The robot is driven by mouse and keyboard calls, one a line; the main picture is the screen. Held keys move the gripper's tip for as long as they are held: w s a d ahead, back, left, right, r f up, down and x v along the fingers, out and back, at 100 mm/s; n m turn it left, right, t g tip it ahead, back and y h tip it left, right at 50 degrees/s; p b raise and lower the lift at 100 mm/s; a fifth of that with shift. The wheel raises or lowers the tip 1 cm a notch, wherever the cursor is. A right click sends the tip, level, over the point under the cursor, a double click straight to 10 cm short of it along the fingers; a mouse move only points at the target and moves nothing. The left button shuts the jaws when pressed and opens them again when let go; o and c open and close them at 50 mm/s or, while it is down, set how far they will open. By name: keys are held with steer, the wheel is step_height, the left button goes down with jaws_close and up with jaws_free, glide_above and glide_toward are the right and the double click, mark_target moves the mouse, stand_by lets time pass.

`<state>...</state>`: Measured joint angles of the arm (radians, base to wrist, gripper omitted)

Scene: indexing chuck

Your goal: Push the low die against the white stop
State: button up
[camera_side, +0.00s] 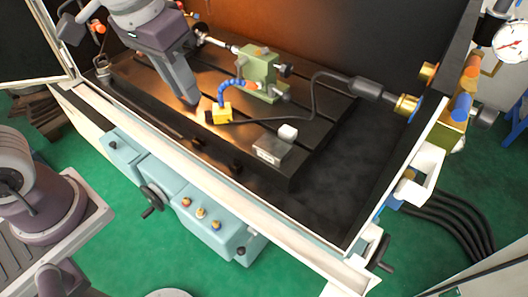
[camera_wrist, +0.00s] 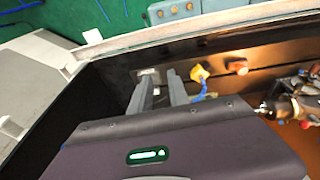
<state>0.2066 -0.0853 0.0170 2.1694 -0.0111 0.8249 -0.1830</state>
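A low grey metal block (camera_side: 272,148), which looks like the die, sits near the front right end of the dark slotted table. A small white block (camera_side: 288,132), which looks like the stop, stands at its back right edge; I cannot tell if they touch. My gripper (camera_side: 191,102) points down over the table, left of both and apart from them. In the wrist view my gripper (camera_wrist: 160,76) has its two fingers spread with a gap between. The grey block (camera_wrist: 149,73) shows beyond the fingertips, partly hidden by them.
A yellow block (camera_side: 222,113) with a blue hose stands just right of my fingertips. A green fixture (camera_side: 258,72) stands behind it. A black cable (camera_side: 312,92) loops over the table towards the right wall. The dark pan (camera_side: 345,155) right of the table is clear.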

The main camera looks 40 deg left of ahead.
mark_target(271, 147)
steer(key=shift+g, duration=0.6)
steer(key=w+d+f, duration=0.1)
steer(key=f, duration=0.1)
steer(key=w+d+f, duration=0.2)
steer(key=shift+w+f, duration=0.15)
steer(key=shift+w, duration=0.15)
jaws_close()
steer(key=w+d+f, duration=0.2)
steer(key=w+f, duration=0.1)
steer(key=f, duration=0.6)
steer(key=w+d+f+g, duration=0.1)
steer(key=w+f, duration=0.3)
steer(key=f, duration=0.5)
steer(key=shift+d+y, duration=0.3)
steer(key=shift+d, duration=0.45)
steer(key=shift+w, duration=0.15)
steer(key=shift+w, duration=1.7)
